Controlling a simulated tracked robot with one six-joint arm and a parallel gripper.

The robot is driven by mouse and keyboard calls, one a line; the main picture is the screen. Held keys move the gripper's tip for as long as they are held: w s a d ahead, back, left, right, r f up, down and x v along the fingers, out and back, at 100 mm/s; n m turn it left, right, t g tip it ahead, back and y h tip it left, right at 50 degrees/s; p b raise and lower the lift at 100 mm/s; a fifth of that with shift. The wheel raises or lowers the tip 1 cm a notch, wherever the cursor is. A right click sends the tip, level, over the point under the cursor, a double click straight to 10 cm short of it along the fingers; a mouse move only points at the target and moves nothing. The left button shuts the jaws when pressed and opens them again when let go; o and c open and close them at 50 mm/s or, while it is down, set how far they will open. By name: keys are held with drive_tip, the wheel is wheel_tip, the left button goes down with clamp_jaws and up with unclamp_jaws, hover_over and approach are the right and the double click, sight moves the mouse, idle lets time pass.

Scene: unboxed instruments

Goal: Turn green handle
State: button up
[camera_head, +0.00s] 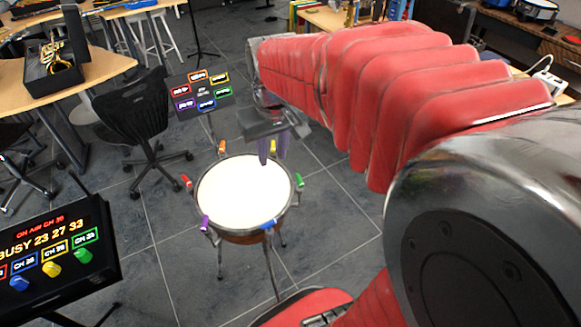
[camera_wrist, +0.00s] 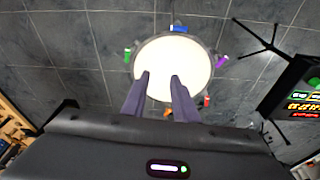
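A round drum (camera_head: 240,195) with a white top stands on the floor, with coloured handles around its rim. The green handle (camera_head: 299,180) is on its right side. In the wrist view, the green handle (camera_wrist: 127,55) shows at the left edge of the white top (camera_wrist: 178,62). My gripper (camera_head: 270,162) is near the drum's far right edge in the head view, pointing down. In the wrist view, its two purple fingers (camera_wrist: 160,77) are apart with nothing between them, left of the top's centre. They are apart from the green handle.
The rim also has red (camera_head: 187,181), orange (camera_head: 222,147), yellow (camera_head: 273,147), blue (camera_head: 269,224) and purple (camera_head: 205,223) handles. A lit panel (camera_head: 50,285) with coloured knobs, including a green one (camera_head: 84,255), stands left. A small label board (camera_head: 202,92) stands behind the drum.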

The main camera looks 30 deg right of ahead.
drive_tip(key=s+a+r+n+t, duration=0.1)
drive_tip(key=s+a+r+t, duration=0.2)
drive_tip(key=s+a, duration=0.7)
drive_tip(key=shift+s+n+y, duration=0.3)
drive_tip(key=shift+s+n, duration=0.1)
drive_tip(key=shift+s, duration=0.1)
drive_tip(key=shift+a, duration=0.1)
